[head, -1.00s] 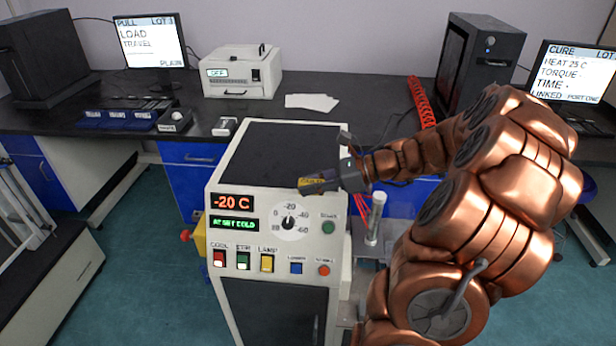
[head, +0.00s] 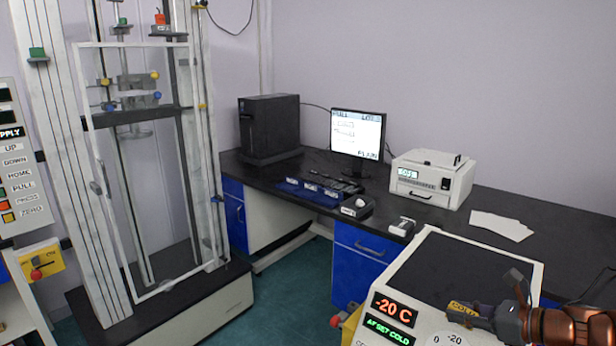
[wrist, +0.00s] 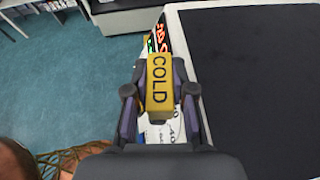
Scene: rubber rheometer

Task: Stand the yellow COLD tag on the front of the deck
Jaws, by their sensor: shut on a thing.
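The yellow COLD tag (wrist: 159,82) is between the two fingers of my gripper (wrist: 160,100) in the wrist view, with its black lettering facing the camera. In the head view the tag (head: 462,309) shows small at the tip of my gripper (head: 475,312), near the front part of the white-framed unit. The unit's dark deck (head: 450,272) is bare; it also fills the right of the wrist view (wrist: 255,80). The tag is over or near the deck's front edge. I cannot tell whether it touches.
The unit's front panel reads -20 C (head: 398,306). A tall test frame (head: 125,150) stands at the left. The back bench holds a monitor (head: 357,135), a white box device (head: 432,180) and paper sheets (head: 500,226). Open floor (head: 285,290) lies between.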

